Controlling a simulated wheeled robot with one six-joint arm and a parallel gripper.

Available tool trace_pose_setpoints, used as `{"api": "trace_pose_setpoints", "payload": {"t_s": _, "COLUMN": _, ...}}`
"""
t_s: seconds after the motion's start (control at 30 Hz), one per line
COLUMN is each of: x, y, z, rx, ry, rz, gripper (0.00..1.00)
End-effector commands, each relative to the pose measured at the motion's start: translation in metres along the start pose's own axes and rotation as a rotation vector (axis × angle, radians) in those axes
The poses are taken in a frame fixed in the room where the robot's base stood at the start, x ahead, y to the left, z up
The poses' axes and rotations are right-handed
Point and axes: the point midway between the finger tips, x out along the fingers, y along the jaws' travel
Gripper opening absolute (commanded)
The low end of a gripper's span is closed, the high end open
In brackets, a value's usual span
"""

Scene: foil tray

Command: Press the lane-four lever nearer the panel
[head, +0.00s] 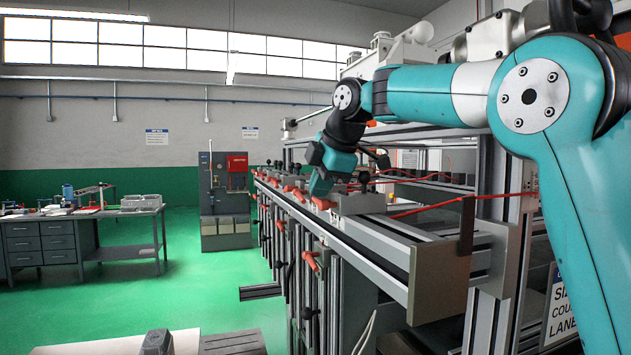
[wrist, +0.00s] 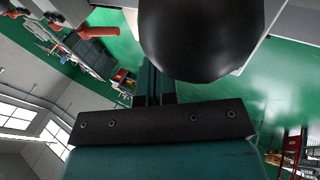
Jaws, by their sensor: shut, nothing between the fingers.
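A row of red-orange levers runs along the rail of the machine; the nearest one (head: 323,203) lies just beside and below my gripper (head: 319,187). Black ball knobs stand along the same row, one (head: 364,177) just right of my gripper. I cannot read lane numbers, so I cannot tell which lever is lane four. In the wrist view my gripper (wrist: 154,84) is shut and empty. A large black ball (wrist: 201,38) fills the top middle, very close to the fingers; whether they touch is unclear. A red lever (wrist: 98,32) shows at the upper left.
The long grey rail (head: 385,262) ends in a plate (head: 437,284) at the near right. A red cord (head: 430,207) runs across the machine. More red handles (head: 311,261) hang below the rail. Green floor (head: 190,290) is open to the left, with a workbench (head: 80,240) beyond.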

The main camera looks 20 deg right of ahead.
Motion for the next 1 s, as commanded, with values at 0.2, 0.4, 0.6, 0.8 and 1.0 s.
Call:
{"api": "trace_pose_setpoints", "payload": {"t_s": 0.2, "x": -0.001, "y": -0.003, "z": 0.001, "rx": -0.001, "ry": 0.001, "rz": 0.007, "gripper": 0.00}}
{"api": "trace_pose_setpoints", "payload": {"t_s": 0.4, "x": -0.001, "y": -0.006, "z": 0.000, "rx": -0.001, "ry": 0.001, "rz": 0.007, "gripper": 0.00}}
{"api": "trace_pose_setpoints", "payload": {"t_s": 0.6, "x": -0.003, "y": -0.015, "z": -0.001, "rx": -0.001, "ry": 0.001, "rz": 0.007, "gripper": 0.00}}
{"api": "trace_pose_setpoints", "payload": {"t_s": 0.8, "x": -0.006, "y": -0.018, "z": -0.002, "rx": -0.002, "ry": 0.001, "rz": 0.007, "gripper": 0.00}}
{"api": "trace_pose_setpoints", "payload": {"t_s": 1.0, "x": -0.006, "y": -0.017, "z": -0.003, "rx": -0.003, "ry": 0.002, "rz": 0.007, "gripper": 0.00}}
